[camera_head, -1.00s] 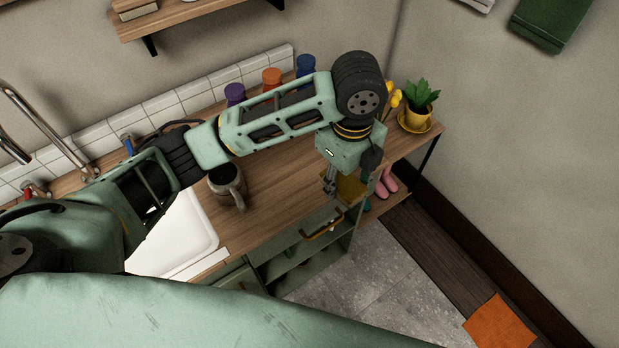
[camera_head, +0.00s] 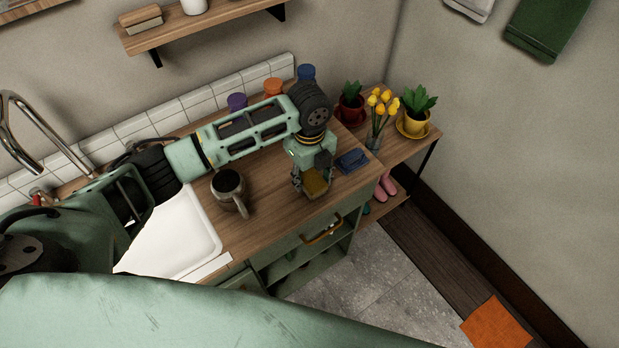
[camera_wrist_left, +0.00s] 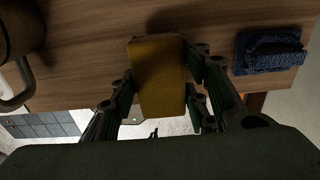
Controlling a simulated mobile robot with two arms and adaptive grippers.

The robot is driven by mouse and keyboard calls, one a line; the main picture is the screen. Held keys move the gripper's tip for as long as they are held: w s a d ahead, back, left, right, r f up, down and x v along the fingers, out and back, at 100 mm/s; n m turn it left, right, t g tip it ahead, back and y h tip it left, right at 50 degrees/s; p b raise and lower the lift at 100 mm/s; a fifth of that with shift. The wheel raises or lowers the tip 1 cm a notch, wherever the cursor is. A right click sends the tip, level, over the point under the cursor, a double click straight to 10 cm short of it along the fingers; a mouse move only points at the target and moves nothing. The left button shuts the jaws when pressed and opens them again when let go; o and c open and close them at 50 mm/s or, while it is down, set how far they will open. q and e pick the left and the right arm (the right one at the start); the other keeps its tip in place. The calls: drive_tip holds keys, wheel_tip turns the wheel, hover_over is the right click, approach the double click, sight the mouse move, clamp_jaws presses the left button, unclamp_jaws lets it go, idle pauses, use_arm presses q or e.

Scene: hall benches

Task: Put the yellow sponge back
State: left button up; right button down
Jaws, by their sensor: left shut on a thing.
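The yellow sponge (camera_head: 316,182) is a block held between the fingers of my left gripper (camera_head: 312,185), over the right end of the wooden counter near its front edge. In the left wrist view the sponge (camera_wrist_left: 158,76) sits upright between the fingers, which touch both of its sides. Whether its far end touches the counter I cannot tell. My right gripper is not in view.
A grey mug (camera_head: 229,189) stands left of the gripper, beside the white sink (camera_head: 180,240). Colored-lid jars (camera_head: 273,87) line the back. Potted plants (camera_head: 416,112) and yellow flowers (camera_head: 380,105) stand at the right.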

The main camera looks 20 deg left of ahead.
sight(310, 176)
use_arm(q)
wheel_tip(310, 176, down, 2)
drive_tip(key=shift+f, duration=0.1)
drive_tip(key=shift+f, duration=0.1)
drive_tip(key=o, duration=1.1)
drive_tip(key=shift+o, duration=0.2)
drive_tip(key=shift+r, duration=0.2)
wheel_tip(310, 176, up, 12)
drive_tip(key=shift+f+b, duration=0.1)
drive_tip(key=shift+b, duration=0.6)
